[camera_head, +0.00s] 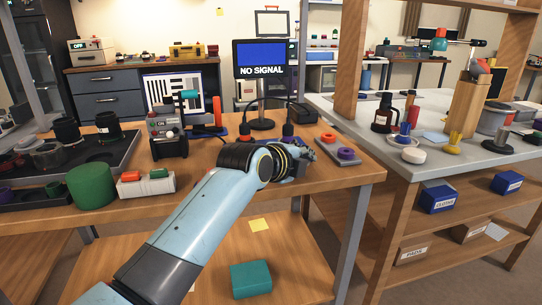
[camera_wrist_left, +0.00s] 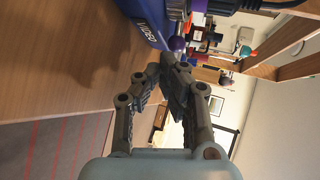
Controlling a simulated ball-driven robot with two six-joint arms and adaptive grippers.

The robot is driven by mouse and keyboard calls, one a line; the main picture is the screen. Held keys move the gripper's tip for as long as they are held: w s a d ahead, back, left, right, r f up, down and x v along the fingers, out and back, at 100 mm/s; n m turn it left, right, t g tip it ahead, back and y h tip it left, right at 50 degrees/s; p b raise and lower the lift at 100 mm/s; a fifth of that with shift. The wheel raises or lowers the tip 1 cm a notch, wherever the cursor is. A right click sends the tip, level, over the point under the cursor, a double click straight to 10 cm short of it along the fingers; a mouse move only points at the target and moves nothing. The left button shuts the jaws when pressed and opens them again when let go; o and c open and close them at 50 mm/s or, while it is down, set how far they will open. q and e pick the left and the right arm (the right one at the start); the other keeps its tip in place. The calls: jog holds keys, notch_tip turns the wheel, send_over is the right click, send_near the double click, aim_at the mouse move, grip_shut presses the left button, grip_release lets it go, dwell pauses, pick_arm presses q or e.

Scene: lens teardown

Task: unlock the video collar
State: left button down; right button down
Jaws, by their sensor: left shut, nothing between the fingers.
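A blue box (camera_wrist_left: 145,22) with white lettering that seems to read VIDEO shows in the left wrist view. A purple, collar-like part (camera_wrist_left: 199,5) sits at the top edge there, cut off by the frame; I cannot tell whether it is locked. My left gripper (camera_wrist_left: 172,58) is shut and empty, its fingertips just below the box's end. In the head view the left gripper (camera_head: 303,156) is above the bench's right part, and my arm hides most of the box. A dark plug (camera_head: 288,130) with a black cable shows behind it. My right gripper is in neither view.
A monitor (camera_head: 261,58) reading NO SIGNAL stands behind. A grey tray (camera_head: 336,150) with a red and a purple ring lies right of the gripper. A green cylinder (camera_head: 91,186) and a dark tray (camera_head: 120,152) are at left. The bench's front right is clear.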

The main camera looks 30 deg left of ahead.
pick_arm(q)
jog(key=shift+a, duration=0.15)
jog(key=shift+a, duration=0.65)
